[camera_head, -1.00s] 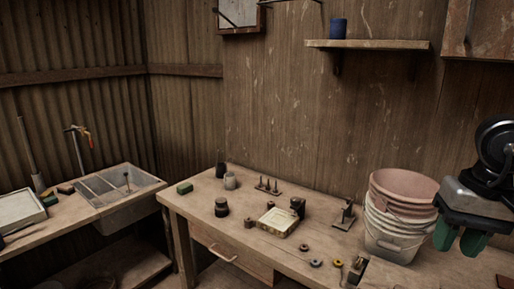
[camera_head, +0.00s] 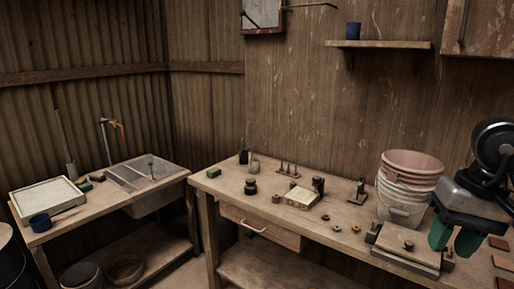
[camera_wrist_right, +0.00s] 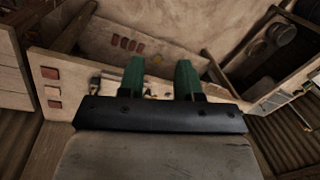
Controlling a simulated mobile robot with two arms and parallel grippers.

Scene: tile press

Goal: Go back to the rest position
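My right gripper (camera_head: 454,241) hangs at the right side of the head view, in front of the bench's right end. Its two green fingers point down. In the right wrist view the same gripper (camera_wrist_right: 160,80) has its fingers clearly apart, with nothing between them. The fingers look clear of the bench, though the exact height is hard to tell. My left gripper is in neither view.
The wooden bench (camera_head: 228,191) carries a wooden press-like board (camera_head: 405,258), stacked buckets (camera_head: 406,190), a pale tile block (camera_head: 301,197) and small tools. Reddish tiles (camera_head: 501,262) lie at right. A sink (camera_head: 150,175) stands left. A shelf (camera_head: 378,44) hangs above.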

